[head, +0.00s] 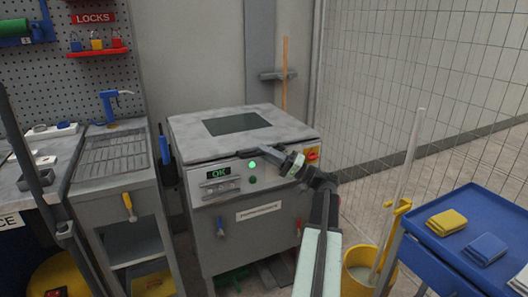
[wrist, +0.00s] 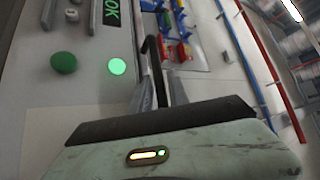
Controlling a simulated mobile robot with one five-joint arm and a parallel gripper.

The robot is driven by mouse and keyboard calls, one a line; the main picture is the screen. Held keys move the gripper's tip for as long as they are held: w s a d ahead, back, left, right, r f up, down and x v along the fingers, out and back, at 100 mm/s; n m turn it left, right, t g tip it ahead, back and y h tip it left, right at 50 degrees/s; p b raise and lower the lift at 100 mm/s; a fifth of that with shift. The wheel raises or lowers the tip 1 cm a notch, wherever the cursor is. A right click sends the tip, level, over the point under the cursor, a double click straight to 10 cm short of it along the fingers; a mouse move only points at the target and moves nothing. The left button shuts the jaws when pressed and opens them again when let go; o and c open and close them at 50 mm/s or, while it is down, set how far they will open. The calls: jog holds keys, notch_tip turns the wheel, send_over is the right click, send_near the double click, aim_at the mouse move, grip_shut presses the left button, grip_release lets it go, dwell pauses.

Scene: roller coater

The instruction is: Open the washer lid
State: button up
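The washer (head: 228,165) is a grey box-shaped machine in the middle of the head view. Its lid (head: 185,137) is flat and down, with a dark window (head: 237,124). A dark bar, apparently the lid handle (head: 246,153), runs along the lid's front edge; a dark bar also shows in the wrist view (wrist: 150,50). My gripper (head: 267,151) is at the front right of the lid, close to this bar. In the wrist view its narrow grey fingers (wrist: 160,92) are close together beside the bar. Whether they grip it cannot be told.
The front panel has an OK display (head: 216,173) and lit green button (head: 252,164). A red-and-yellow switch (head: 312,154) is right of my gripper. A yellow bucket (head: 358,279) and blue cart (head: 455,245) stand right; a sink bench (head: 112,160) stands left.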

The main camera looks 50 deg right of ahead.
grip_shut()
jog(key=shift+a, duration=0.1)
dwell(1.2)
